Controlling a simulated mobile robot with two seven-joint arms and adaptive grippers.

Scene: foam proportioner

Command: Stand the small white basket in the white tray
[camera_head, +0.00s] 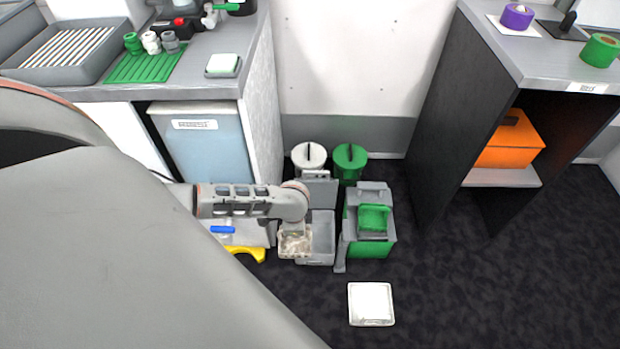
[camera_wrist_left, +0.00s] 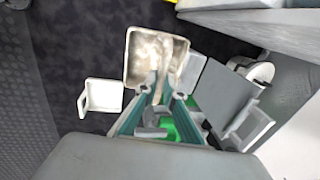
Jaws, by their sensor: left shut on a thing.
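The small white basket (camera_head: 295,243) hangs below my left gripper (camera_head: 295,228), left of the grey bin. In the left wrist view, the basket (camera_wrist_left: 136,62) shows its open inside, with whitish-brown patches in it. My left gripper (camera_wrist_left: 158,92) is shut on its near side there. The basket is apart from the white tray. The white tray (camera_head: 370,304) lies flat on the dark floor, to the right and nearer than the basket. It also shows in the left wrist view (camera_wrist_left: 101,95), left of the basket. It looks empty. My right gripper is out of view.
An open grey bin (camera_head: 320,232) stands right beside the basket, and a green box (camera_head: 368,240) stands right of it. White (camera_head: 309,158) and green (camera_head: 350,162) round bins stand behind. A yellow thing (camera_head: 246,252) is left of the basket. Floor around the tray is clear.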

